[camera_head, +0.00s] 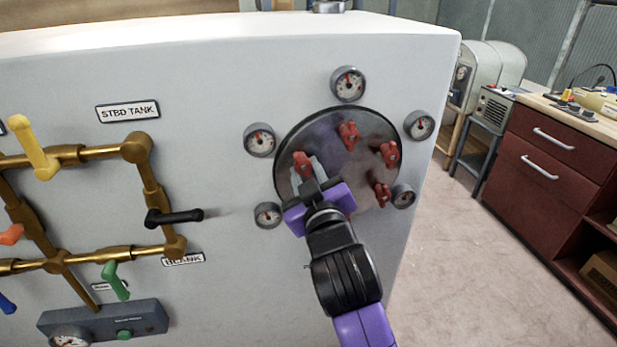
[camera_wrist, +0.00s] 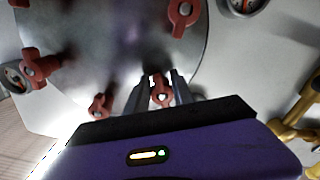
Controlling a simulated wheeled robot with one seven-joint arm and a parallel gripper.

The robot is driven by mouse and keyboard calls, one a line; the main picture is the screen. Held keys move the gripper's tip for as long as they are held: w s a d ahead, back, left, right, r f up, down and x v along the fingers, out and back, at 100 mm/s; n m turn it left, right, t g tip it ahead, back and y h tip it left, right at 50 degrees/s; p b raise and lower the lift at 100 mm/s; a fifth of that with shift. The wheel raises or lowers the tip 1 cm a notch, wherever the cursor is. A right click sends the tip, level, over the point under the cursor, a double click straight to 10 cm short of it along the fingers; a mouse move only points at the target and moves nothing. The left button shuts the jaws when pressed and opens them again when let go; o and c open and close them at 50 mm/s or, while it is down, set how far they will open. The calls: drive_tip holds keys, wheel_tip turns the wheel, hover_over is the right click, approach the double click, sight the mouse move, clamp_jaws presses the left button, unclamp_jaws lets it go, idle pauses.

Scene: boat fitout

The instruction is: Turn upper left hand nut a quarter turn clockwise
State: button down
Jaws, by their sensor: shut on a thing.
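A round grey metal plate (camera_head: 335,170) on the white panel carries several red wing nuts. My gripper (camera_head: 310,168) reaches the plate from below. Its fingers are shut on the upper left red nut (camera_head: 303,160), which also shows between the fingers in the wrist view (camera_wrist: 162,94). Other red nuts sit at the top (camera_head: 349,135), upper right (camera_head: 390,153) and lower right (camera_head: 382,195) of the plate. The plate's lower left is hidden behind my gripper. In the wrist view, the plate (camera_wrist: 115,45) and more red nuts show around the fingers.
Several round gauges, such as the top one (camera_head: 348,84), ring the plate closely. Brass pipes (camera_head: 100,152) with coloured handles stand out from the panel at left, with a black handle (camera_head: 175,216) nearest my gripper. Open floor (camera_head: 470,260) lies right of the panel, before a red cabinet (camera_head: 545,160).

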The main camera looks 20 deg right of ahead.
drive_tip(key=m+b, duration=0.1)
drive_tip(key=m, duration=0.1)
drive_tip(key=m+b, duration=0.1)
drive_tip(key=m, duration=0.1)
drive_tip(key=shift+a+m, duration=0.35)
drive_tip(key=shift+m, duration=0.05)
idle(0.4)
drive_tip(key=c, duration=1.1)
unclamp_jaws()
drive_tip(key=shift+c, duration=0.2)
drive_tip(key=s+a, duration=0.1)
drive_tip(key=s, duration=0.6)
drive_tip(key=shift+s+a+b, duration=0.25)
drive_tip(key=shift+s+b, duration=0.05)
drive_tip(key=shift+b, duration=0.05)
